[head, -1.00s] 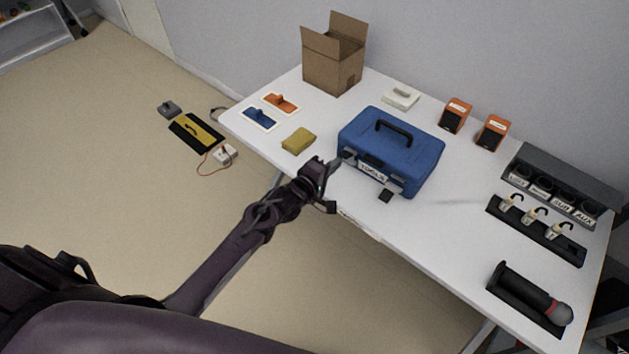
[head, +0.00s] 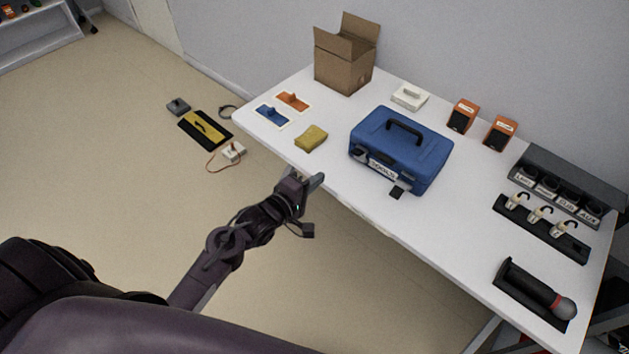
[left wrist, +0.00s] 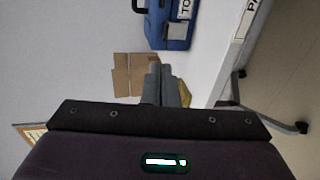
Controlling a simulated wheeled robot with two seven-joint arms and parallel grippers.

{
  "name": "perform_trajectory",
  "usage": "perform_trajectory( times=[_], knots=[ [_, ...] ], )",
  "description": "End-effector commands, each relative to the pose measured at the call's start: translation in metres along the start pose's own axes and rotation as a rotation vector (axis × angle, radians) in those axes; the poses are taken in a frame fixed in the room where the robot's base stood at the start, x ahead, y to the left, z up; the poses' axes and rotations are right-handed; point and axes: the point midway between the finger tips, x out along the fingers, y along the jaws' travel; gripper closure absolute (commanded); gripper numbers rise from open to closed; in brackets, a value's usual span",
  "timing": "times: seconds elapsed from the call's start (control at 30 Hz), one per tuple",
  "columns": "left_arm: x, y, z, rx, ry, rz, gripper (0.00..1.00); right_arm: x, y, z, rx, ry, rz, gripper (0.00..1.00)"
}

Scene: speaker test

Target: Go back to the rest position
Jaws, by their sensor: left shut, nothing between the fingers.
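My left gripper (head: 316,181) is shut and empty. In the head view it is just off the front edge of the white table, to the left of the blue toolbox and apart from it. In the left wrist view its fingers (left wrist: 160,84) are together, with nothing between them. The blue toolbox (head: 421,150) stands closed on the table with its black handle up; part of it also shows at the top of the left wrist view (left wrist: 158,30). My right gripper is in neither view.
The white table (head: 350,190) holds an open cardboard box (head: 343,72), a yellow sponge-like block (head: 311,138), two orange speakers (head: 462,115), a black rack (head: 540,228) and a microphone (head: 562,306). A black-and-yellow item (head: 205,130) lies on the floor. The floor left of the table is largely clear.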

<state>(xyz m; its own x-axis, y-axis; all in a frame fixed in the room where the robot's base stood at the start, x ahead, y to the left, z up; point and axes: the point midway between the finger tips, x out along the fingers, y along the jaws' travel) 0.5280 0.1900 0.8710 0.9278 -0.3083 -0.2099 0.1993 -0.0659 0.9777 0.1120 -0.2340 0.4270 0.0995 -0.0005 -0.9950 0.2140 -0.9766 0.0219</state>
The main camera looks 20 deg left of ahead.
Motion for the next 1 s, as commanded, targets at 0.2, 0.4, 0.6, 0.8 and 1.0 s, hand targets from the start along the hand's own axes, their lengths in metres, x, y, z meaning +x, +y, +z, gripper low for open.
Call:
perform_trajectory(
  times=[0.2, 0.4, 0.6, 0.8, 1.0],
  knots=[
    [-0.002, 0.000, 0.000, 0.000, 0.000, 0.000, 1.00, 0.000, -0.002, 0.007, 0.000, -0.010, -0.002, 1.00],
    [-0.001, 0.000, 0.000, 0.000, 0.000, 0.000, 1.00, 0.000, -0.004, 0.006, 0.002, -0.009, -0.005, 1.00],
    [-0.001, -0.005, 0.000, 0.007, 0.002, -0.009, 1.00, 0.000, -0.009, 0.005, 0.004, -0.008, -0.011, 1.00],
    [-0.004, -0.089, -0.001, 0.158, 0.016, -0.168, 1.00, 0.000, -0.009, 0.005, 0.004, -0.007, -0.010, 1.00],
    [-0.040, -0.236, 0.012, 0.464, -0.056, -0.464, 1.00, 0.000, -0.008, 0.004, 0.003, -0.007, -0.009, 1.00]
  ],
)
